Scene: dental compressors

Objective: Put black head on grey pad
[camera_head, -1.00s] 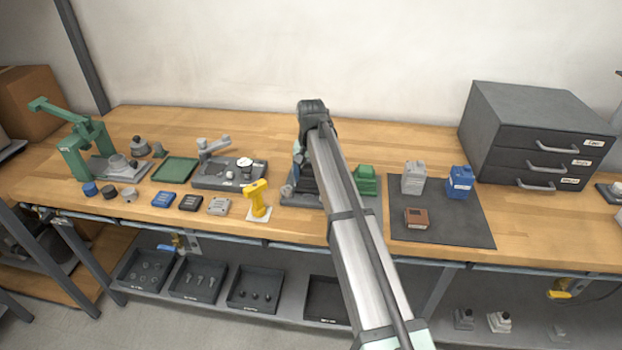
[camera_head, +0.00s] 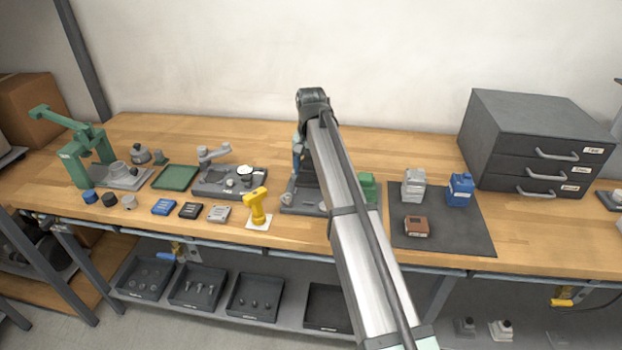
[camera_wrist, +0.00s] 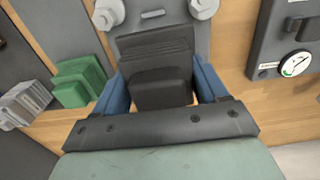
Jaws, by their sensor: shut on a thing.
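The black head (camera_wrist: 158,58), a dark finned block, sits between the blue fingers of my gripper (camera_wrist: 161,80) in the wrist view. The gripper is shut on it. In the head view my arm hides most of the head and gripper; a blue finger shows left of the arm. A grey base plate (camera_head: 290,208) lies below and beside the gripper, and also shows in the wrist view (camera_wrist: 200,38). I cannot tell whether the head touches it. A flat dark grey pad (camera_head: 450,238) lies to the right on the bench.
A green block (camera_head: 368,187) stands close right of my arm. The grey pad carries a grey container (camera_head: 413,186), a blue container (camera_head: 460,190) and a brown box (camera_head: 416,227). A gauge tray (camera_head: 215,192) and yellow tool (camera_head: 257,207) stand left. Drawers (camera_head: 535,145) stand back right.

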